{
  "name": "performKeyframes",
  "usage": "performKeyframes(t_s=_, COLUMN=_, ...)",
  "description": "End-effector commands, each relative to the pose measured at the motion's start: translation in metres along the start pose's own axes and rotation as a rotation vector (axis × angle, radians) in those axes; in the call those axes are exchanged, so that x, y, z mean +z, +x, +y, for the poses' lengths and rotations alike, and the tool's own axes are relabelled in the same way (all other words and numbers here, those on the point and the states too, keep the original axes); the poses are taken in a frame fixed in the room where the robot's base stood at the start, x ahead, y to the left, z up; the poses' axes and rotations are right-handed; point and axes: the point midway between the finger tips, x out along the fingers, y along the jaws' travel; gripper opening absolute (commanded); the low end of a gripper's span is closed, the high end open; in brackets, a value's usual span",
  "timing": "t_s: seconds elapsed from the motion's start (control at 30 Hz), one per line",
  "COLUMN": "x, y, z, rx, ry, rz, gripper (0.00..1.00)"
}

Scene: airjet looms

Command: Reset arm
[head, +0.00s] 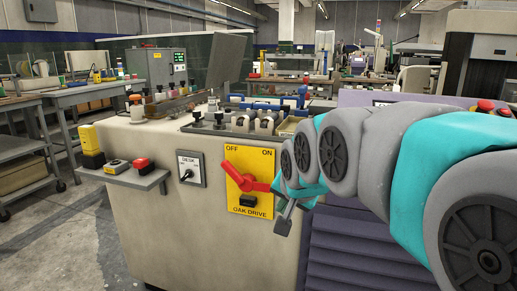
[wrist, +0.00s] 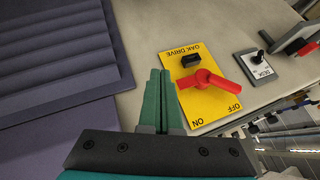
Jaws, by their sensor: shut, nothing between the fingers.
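My arm, grey and teal, reaches in from the right in the head view. My gripper (wrist: 160,76) has its teal fingers together with nothing between them in the wrist view. In the head view its end is partly hidden by my arm links, just right of the yellow OAK DRIVE panel (head: 235,202). That panel (wrist: 222,102) carries a red rotary handle (head: 241,178), also in the wrist view (wrist: 204,79), and a small black block (head: 248,201).
A DESK switch plate (head: 190,168) is left of the yellow panel. A small shelf (head: 128,178) with red and yellow button boxes juts from the beige machine (head: 150,225). Purple ribbed panels (head: 365,250) lie right. Workbenches stand left, with open floor before them.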

Motion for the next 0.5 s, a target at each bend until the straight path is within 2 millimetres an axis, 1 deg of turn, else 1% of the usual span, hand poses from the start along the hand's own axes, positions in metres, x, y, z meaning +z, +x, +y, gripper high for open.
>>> performKeyframes(t_s=0.03, x=0.02, y=0.0, z=0.029, rx=0.054, ry=-0.038, rz=-0.049, gripper=0.0)
performKeyframes(t_s=0.07, x=0.034, y=0.002, z=0.046, rx=0.086, ry=-0.064, rz=-0.085, gripper=0.0)
performKeyframes(t_s=0.1, x=0.052, y=0.002, z=0.069, rx=0.127, ry=-0.098, rz=-0.137, gripper=0.0)
performKeyframes(t_s=0.17, x=0.079, y=-0.001, z=0.099, rx=0.178, ry=-0.149, rz=-0.21, gripper=0.0)
performKeyframes(t_s=0.2, x=0.099, y=-0.004, z=0.12, rx=0.21, ry=-0.181, rz=-0.267, gripper=0.0)
performKeyframes(t_s=0.27, x=0.127, y=-0.01, z=0.148, rx=0.249, ry=-0.229, rz=-0.349, gripper=0.0)
performKeyframes(t_s=0.3, x=0.149, y=-0.015, z=0.167, rx=0.274, ry=-0.258, rz=-0.412, gripper=0.0)
performKeyframes(t_s=0.37, x=0.176, y=-0.024, z=0.19, rx=0.298, ry=-0.3, rz=-0.493, gripper=0.0)
performKeyframes(t_s=0.4, x=0.194, y=-0.031, z=0.204, rx=0.311, ry=-0.324, rz=-0.55, gripper=0.0)
performKeyframes(t_s=0.5, x=0.231, y=-0.046, z=0.231, rx=0.326, ry=-0.374, rz=-0.665, gripper=0.0)
